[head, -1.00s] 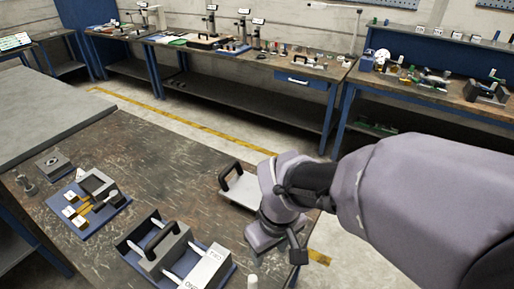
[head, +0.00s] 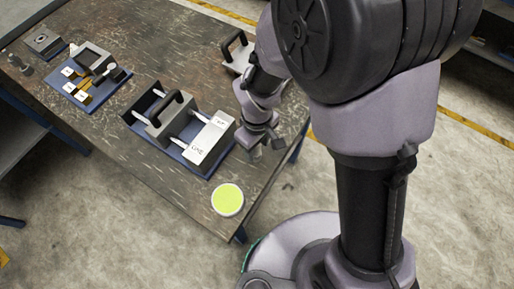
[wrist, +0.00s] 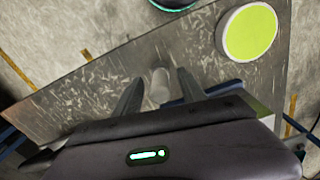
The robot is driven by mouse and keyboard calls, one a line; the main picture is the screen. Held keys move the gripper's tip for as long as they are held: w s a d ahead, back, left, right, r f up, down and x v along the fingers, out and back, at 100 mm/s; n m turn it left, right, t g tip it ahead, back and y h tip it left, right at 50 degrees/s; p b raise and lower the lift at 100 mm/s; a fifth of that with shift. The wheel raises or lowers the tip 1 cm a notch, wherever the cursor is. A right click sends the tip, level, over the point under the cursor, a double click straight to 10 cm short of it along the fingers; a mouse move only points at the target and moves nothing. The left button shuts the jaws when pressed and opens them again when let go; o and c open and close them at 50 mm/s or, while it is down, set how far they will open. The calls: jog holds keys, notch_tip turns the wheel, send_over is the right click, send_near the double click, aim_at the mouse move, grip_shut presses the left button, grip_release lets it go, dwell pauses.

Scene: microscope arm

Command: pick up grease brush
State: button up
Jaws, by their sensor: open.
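In the wrist view a pale, rounded upright piece (wrist: 159,86), likely the grease brush, stands between the two dark fingers of my gripper (wrist: 160,78). I see it nearly end-on and cannot make out bristles. The fingers are apart, with a gap on each side of it. In the head view my gripper (head: 264,142) is low over the table's right edge, just right of the blue tray; the brush is not distinguishable there. A round tin with a yellow-green top and white rim (head: 227,199) stands near the table corner, also in the wrist view (wrist: 250,32).
The blue tray (head: 190,160) holds a grey block with a black handle (head: 168,117) and a light labelled block (head: 209,144). A second blue tray (head: 85,97) with small parts lies farther left. A handled plate (head: 238,52) is behind my gripper.

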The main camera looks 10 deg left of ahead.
notch_tip(320, 180, down, 2)
jog(key=shift+r, duration=0.1)
grip_shut()
jog(key=shift+r, duration=0.1)
